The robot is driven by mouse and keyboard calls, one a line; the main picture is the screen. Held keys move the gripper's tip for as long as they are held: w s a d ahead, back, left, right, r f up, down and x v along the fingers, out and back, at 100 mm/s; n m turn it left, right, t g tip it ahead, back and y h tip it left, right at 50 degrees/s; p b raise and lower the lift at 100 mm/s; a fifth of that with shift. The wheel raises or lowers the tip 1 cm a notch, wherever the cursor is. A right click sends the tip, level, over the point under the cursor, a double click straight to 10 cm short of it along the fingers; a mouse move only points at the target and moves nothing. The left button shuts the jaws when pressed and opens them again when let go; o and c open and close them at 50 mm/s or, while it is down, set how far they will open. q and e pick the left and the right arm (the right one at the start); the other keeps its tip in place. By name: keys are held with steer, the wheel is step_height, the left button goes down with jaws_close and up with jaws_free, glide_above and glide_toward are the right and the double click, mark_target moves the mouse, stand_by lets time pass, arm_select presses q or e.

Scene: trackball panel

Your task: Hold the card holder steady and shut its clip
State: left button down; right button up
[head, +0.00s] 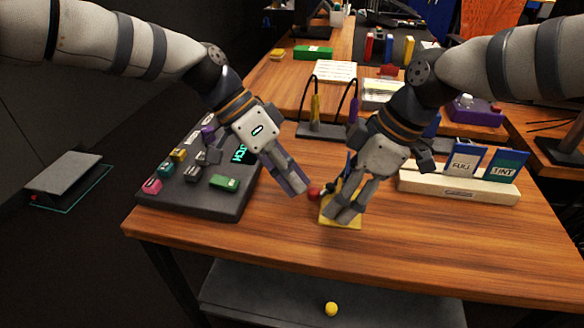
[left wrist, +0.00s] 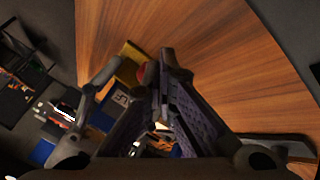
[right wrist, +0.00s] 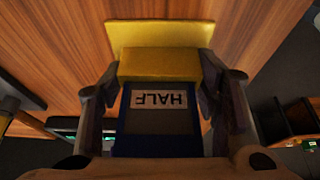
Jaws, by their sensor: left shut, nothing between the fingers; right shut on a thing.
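The yellow card holder (head: 341,222) stands on the wooden table near its front edge, its flat base showing below my right gripper. In the right wrist view the holder (right wrist: 160,34) has a raised yellow block with a blue-edged card (right wrist: 160,112) marked HALF behind it. My right gripper (head: 342,212) is shut on the holder, a finger at each side. A red knob (head: 313,193), perhaps on the clip, shows at the holder's left. My left gripper (head: 300,188) is shut and empty, its tips just left of the knob. The clip's state is hidden.
A dark panel (head: 232,207) with coloured buttons is at the left. A cable stand (head: 322,131) is behind. The table in front of the rack is clear.

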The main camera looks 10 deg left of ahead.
arm_select(q)
steer(key=shift+s+d, duration=0.85)
steer(key=shift+s, duration=0.2)
steer(key=shift+w, duration=0.15)
steer(key=shift+w+a, duration=0.1)
steer(key=shift+w, duration=0.55)
steer(key=a, duration=0.4)
steer(key=shift+a+r, duration=0.2)
steer(key=s+a+r, duration=0.3)
steer(key=a+r, duration=0.1)
steer(key=r, duration=0.3)
steer(key=shift+s+a+r, duration=0.2)
steer(key=shift+r, duration=0.1)
